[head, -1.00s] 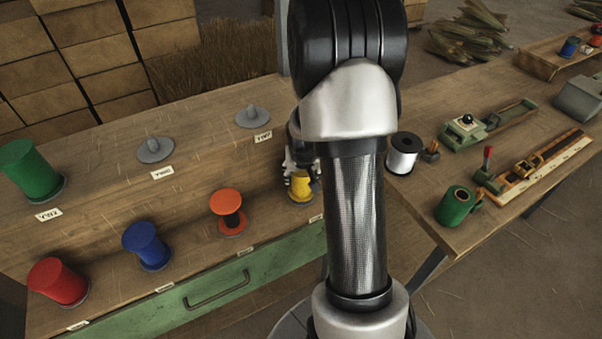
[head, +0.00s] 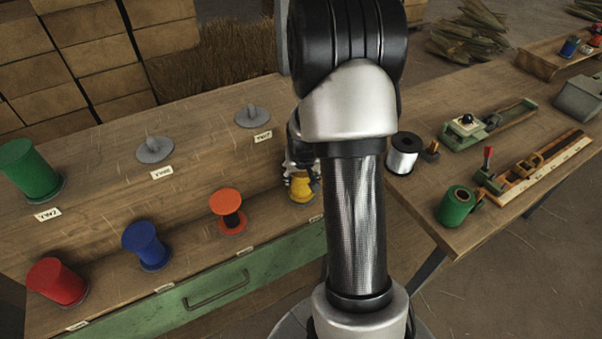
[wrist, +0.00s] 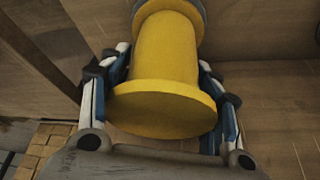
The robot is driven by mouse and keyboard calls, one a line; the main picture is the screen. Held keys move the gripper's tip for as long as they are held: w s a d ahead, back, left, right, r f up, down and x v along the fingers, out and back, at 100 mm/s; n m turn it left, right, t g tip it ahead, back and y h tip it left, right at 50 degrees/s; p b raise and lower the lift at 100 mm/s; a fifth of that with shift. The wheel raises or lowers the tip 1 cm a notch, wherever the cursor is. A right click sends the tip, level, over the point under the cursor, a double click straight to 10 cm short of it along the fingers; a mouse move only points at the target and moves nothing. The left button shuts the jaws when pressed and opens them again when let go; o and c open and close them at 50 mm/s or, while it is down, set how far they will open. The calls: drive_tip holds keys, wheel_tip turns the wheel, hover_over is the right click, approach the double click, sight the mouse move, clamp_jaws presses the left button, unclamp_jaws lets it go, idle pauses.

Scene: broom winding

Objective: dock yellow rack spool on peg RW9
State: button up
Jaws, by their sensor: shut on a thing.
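The yellow spool (head: 301,189) is at the right end of the front row on the wooden rack, partly hidden by my arm. In the wrist view the yellow spool (wrist: 167,65) lies between the fingers of my gripper (wrist: 163,92), which is shut on it. A finger shows on each side, near the wide flange. A grey disc shows at the spool's far end; I cannot tell whether the spool rests on it. Two bare grey pegs, a left one (head: 154,151) and a right one (head: 252,117), stand in the back row. Their labels are too small to read surely.
A green spool (head: 30,169) stands at the back left. Red (head: 58,283), blue (head: 146,246) and orange (head: 231,210) spools fill the front row.

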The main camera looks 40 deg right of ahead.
sight(302, 174)
drive_tip(key=shift+f, duration=0.45)
drive_tip(key=o, duration=0.8)
drive_tip(key=shift+p+v, duration=3.15)
drive_tip(key=shift+v, duration=2.4)
drive_tip(key=shift+w, duration=0.1)
